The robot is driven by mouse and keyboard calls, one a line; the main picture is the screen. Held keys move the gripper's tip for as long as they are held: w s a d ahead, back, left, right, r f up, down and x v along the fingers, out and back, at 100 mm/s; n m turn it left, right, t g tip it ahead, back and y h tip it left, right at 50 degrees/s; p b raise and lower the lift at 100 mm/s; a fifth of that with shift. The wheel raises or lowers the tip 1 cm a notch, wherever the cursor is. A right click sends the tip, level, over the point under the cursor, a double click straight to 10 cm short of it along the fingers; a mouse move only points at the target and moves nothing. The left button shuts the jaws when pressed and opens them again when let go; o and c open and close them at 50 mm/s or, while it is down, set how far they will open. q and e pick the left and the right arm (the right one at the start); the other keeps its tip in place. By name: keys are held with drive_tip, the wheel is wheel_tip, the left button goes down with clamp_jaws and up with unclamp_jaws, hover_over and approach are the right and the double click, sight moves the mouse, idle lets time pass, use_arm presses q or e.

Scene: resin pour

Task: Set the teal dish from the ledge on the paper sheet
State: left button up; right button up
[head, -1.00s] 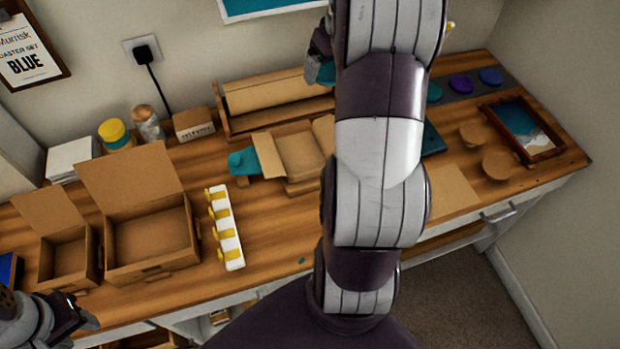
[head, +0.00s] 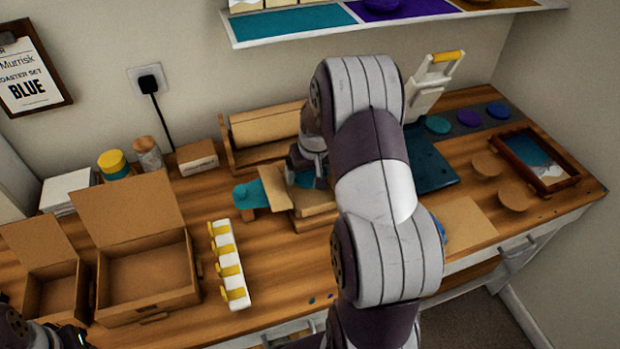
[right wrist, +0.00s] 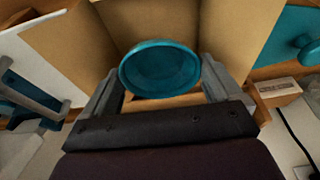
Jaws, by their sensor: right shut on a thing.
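The teal dish (right wrist: 160,66) sits between the fingers of my right gripper (right wrist: 158,84) in the right wrist view, and the gripper is shut on it. In the head view my right gripper (head: 307,172) is low over the brown folded card on the bench, and my arm hides the dish. A flat brown paper sheet (head: 468,222) lies on the bench to the right, partly behind my arm. The ledge (head: 295,21) on the wall has a bare teal patch. My left gripper (head: 45,335) is cut off at the lower left corner.
The paper roll holder (head: 266,127) stands behind the card. Open cardboard boxes (head: 150,270) and a white rack with yellow clips (head: 229,265) are to the left. A framed picture (head: 535,160), round brown coasters (head: 487,164) and a dark teal panel (head: 430,165) are to the right.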

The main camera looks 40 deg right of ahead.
sight(311, 176)
drive_tip(key=shift+f, duration=1.75)
drive_tip(key=o, duration=0.8)
drive_tip(key=v, duration=1.2)
drive_tip(key=s+a+f+n, duration=0.1)
drive_tip(key=s+a, duration=0.3)
drive_tip(key=a, duration=0.2)
drive_tip(key=s+a+f+n+g, duration=0.1)
drive_tip(key=s+a, duration=0.3)
drive_tip(key=a, duration=0.2)
drive_tip(key=s+a+f+n+y, duration=0.1)
drive_tip(key=s+a, duration=0.3)
drive_tip(key=a, duration=0.2)
drive_tip(key=shift+a+n+g, duration=0.2)
drive_tip(key=shift+n+g, duration=0.1)
drive_tip(key=shift+n, duration=0.1)
